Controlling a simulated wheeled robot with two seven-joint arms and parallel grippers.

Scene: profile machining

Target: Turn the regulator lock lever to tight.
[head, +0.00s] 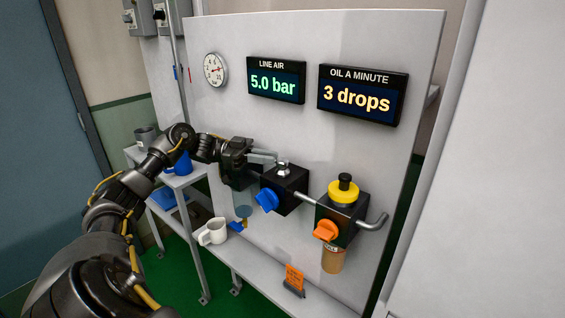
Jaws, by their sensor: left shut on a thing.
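The regulator is a black block (291,190) on the pale upright panel, with a blue knob (267,200) on its front. The silver-grey regulator lock lever (283,169) sits on top of the block. My left gripper (262,157) reaches in from the left and is shut on the lever, above the blue knob. The fingers hide part of the lever, so its exact angle is hard to tell. My right gripper is not in view.
To the right, a pipe leads to an oiler block with a yellow top (343,192) and orange knob (326,231). Displays read 5.0 bar (276,81) and 3 drops (361,97).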

